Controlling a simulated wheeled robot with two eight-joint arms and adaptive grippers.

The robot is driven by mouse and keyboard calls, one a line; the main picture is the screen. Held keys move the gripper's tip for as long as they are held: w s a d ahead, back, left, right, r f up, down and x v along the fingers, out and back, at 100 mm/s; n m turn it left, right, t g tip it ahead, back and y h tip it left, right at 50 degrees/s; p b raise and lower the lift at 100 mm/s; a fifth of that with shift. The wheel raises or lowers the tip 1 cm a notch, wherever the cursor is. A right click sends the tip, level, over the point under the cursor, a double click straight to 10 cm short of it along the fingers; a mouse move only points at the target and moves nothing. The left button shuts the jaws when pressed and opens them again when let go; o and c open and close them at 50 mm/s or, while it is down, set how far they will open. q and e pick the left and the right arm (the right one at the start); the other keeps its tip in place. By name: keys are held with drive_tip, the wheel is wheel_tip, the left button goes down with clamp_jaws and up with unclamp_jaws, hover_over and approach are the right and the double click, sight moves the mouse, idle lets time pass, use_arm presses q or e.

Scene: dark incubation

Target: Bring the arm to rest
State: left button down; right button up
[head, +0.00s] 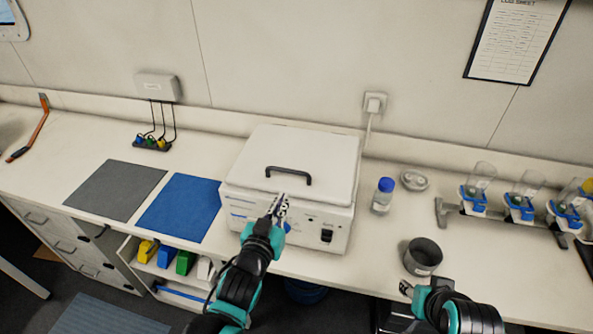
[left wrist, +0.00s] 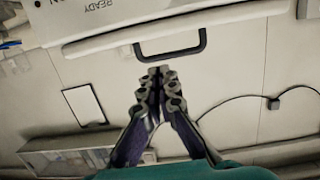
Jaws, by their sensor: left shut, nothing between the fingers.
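My left arm reaches in from the bottom of the head view. Its gripper (head: 279,206) is shut and empty, in front of a white box-shaped device (head: 300,160) with a closed lid and a black handle (head: 288,174). I cannot tell whether the fingertips touch the device. In the left wrist view the left gripper (left wrist: 158,88) has its fingers together, just below the handle (left wrist: 170,52). My right gripper (head: 407,289) shows small at the lower right, near a dark grey cup (head: 422,257); its jaws are unclear.
A grey mat (head: 115,190) and a blue mat (head: 179,207) lie left of the device. A blue-capped bottle (head: 383,195) stands to its right, with a rack (head: 470,209) of clear vessels beyond.

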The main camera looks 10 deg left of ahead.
wheel_tip(320, 180, down, 8)
drive_tip(key=b, duration=0.7)
drive_tip(key=shift+w+b, duration=0.15)
drive_tip(key=shift+b, duration=0.15)
drive_tip(key=shift+r, duration=0.15)
drive_tip(key=shift+c, duration=0.3)
use_arm(q)
drive_tip(key=s+a+f+g, duration=0.1)
drive_tip(key=s+f+g, duration=0.8)
drive_tip(key=f, duration=0.5)
drive_tip(key=shift+s+a, duration=0.35)
drive_tip(key=shift+s, duration=0.7)
use_arm(e)
drive_tip(key=shift+c, duration=0.4)
